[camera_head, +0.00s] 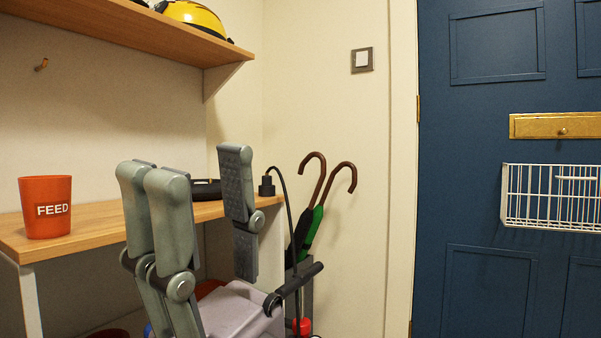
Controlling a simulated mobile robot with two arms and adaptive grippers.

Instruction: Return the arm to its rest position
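My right gripper (195,172) stands in the lower middle of the head view with its grey fingers pointing up. Two fingers are on the left side and one is on the right, with a wide gap between them. It is open, and I see nothing held in it. Its palm and the arm below are cut off or hidden at the bottom edge. My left gripper is not in the view.
Behind the fingers is a wooden bench top (98,222) with an orange FEED cup (46,207) and a dark round object (206,190). Two umbrellas (318,205) lean by the wall. A grey-purple box (238,311) is low down. A blue door (480,210) is at right.

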